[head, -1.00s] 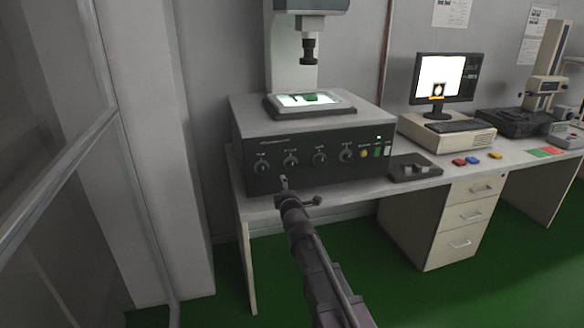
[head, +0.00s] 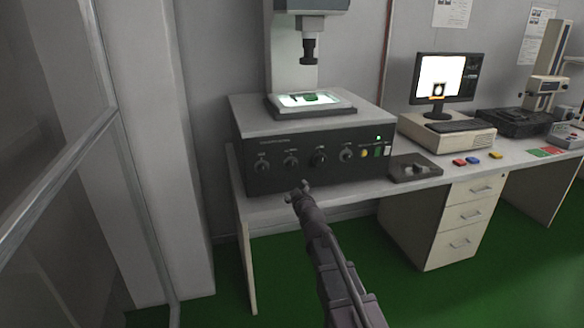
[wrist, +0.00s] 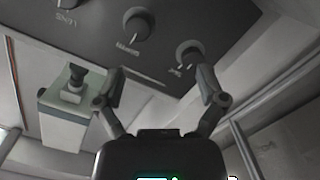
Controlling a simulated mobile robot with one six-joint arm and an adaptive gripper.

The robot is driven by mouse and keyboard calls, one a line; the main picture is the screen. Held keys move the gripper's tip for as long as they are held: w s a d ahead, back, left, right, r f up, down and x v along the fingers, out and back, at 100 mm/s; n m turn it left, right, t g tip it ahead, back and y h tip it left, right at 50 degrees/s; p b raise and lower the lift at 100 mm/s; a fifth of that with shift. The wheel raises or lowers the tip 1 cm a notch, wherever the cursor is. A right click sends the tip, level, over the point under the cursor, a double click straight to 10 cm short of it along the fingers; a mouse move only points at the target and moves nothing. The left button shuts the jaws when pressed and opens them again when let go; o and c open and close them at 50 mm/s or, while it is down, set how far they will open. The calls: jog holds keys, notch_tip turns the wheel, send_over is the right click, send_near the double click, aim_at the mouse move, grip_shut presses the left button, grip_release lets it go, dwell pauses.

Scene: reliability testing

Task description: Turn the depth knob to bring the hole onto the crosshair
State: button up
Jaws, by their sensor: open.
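The control box (head: 312,174) has a row of several dark knobs on its front. The leftmost knob (head: 261,167), second knob (head: 290,161), third knob (head: 319,157) and right knob (head: 347,153) carry labels too small to read, so I cannot tell which is the depth knob. My gripper (head: 300,187) is open and empty, low before the panel. In the wrist view its fingers (wrist: 158,84) are spread, with knobs beyond, one close past the right fingertip (wrist: 188,52). The monitor (head: 440,77) shows a dark round shape on white; no crosshair can be made out.
A microscope lens (head: 309,48) hangs over a lit stage (head: 338,103) with a green piece. A small dark controller (head: 414,168) sits on the desk right of the box. Drawers (head: 462,222) stand below. A glass partition (head: 55,170) is at left.

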aim_at(293, 167)
jog(key=d+m, duration=0.1)
jog(key=m, duration=0.1)
jog(key=d+r+m, duration=0.1)
jog(key=m, duration=0.2)
jog(key=d+m+t, duration=0.1)
jog(key=m, duration=0.2)
jog(key=shift+r+y, duration=0.35)
jog(key=shift+y, duration=0.05)
jog(key=shift+w+a, duration=0.1)
jog(key=x, duration=1.3)
jog(key=shift+w+a, duration=0.1)
jog(key=shift+w, duration=0.25)
jog(key=c, duration=1.1)
